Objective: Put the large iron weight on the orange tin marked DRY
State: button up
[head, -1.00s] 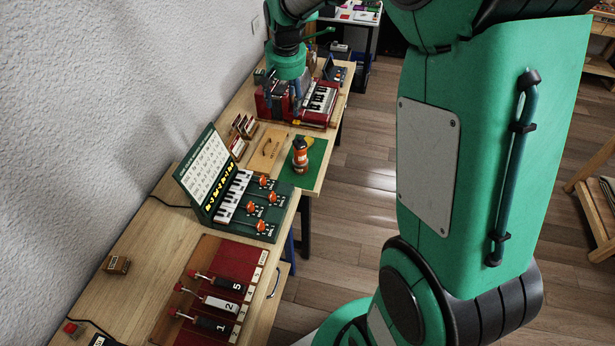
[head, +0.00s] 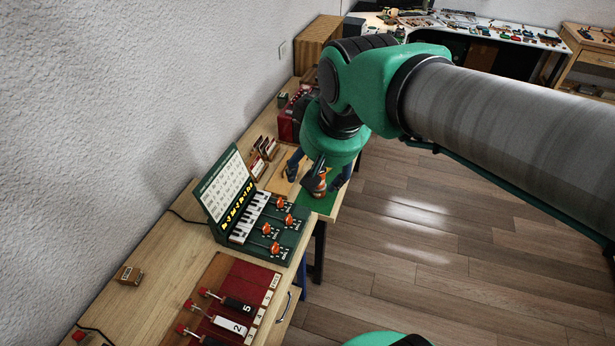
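The orange tin (head: 321,188) stands on a green mat (head: 322,204) on the bench. It is partly hidden behind my wrist, and its marking cannot be read now. My gripper (head: 318,180) points down over the mat, close to the tin. Its fingers are spread wide, one to the left of the tin and one to the right. A dark piece below my wrist covers the space between the fingers, so contact with the tin cannot be told. I cannot make out the large iron weight for certain.
A green keyboard box (head: 262,222) with orange knobs and a raised chart stands nearer on the bench. A red board (head: 240,300) with numbered levers lies in front. A red accordion (head: 287,122) stands behind my arm. A small wooden block (head: 130,275) sits near the wall.

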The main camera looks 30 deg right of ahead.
jog(key=s+a+f+n, duration=0.1)
jog(key=s+a, duration=0.1)
jog(key=s, duration=0.6)
jog(key=shift+s+f+t, duration=0.15)
jog(key=shift+f+t, duration=0.15)
jog(key=shift+f, duration=0.1)
notch_tip(320, 180, down, 5)
jog(key=b, duration=0.5)
jog(key=shift+r, duration=0.2)
